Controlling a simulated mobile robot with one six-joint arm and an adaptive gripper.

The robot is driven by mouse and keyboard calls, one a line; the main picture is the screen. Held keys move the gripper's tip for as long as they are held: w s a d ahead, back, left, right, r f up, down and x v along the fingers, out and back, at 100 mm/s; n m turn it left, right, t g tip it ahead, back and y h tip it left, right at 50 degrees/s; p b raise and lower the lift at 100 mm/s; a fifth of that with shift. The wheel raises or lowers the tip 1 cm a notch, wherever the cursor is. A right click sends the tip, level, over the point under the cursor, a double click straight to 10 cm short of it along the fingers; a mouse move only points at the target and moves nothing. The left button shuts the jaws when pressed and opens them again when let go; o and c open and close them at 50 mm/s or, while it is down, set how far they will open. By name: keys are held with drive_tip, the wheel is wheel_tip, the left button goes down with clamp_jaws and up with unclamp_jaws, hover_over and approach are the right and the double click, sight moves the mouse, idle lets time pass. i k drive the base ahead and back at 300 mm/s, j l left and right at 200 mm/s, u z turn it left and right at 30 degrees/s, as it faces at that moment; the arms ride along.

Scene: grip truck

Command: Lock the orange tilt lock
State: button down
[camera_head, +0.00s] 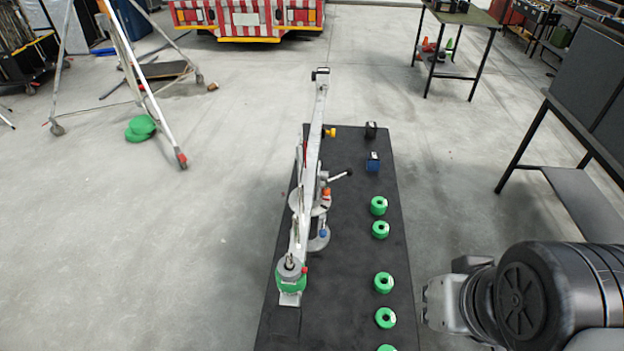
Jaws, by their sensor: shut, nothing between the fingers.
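A long pale-grey rig arm (310,140) lies lengthwise along the black platform (345,300). A small orange knob (326,192) sits beside its middle pivot, near a black-tipped lever (340,175). A yellow-orange knob (330,132) sits farther up the rig arm. The tilt lock's position is too small to read. My gripper (426,304) is shut and empty at the lower right, off the platform's right edge and well apart from the rig arm. Its fingertips are hard to make out.
Several green discs (380,229) line the platform's right side, with a blue block (373,163) and a black block (371,130) beyond. A blue knob (323,233) and a green weight (290,279) are on the rig. Tables stand right, a tripod stand (135,70) left.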

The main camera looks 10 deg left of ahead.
sight(325, 191)
drive_tip(key=l, duration=0.5)
drive_tip(key=k+l, duration=0.1)
drive_tip(key=l, duration=0.4)
drive_tip(key=i+l+u, duration=0.15)
drive_tip(key=i+l, duration=0.6)
drive_tip(key=l, duration=0.1)
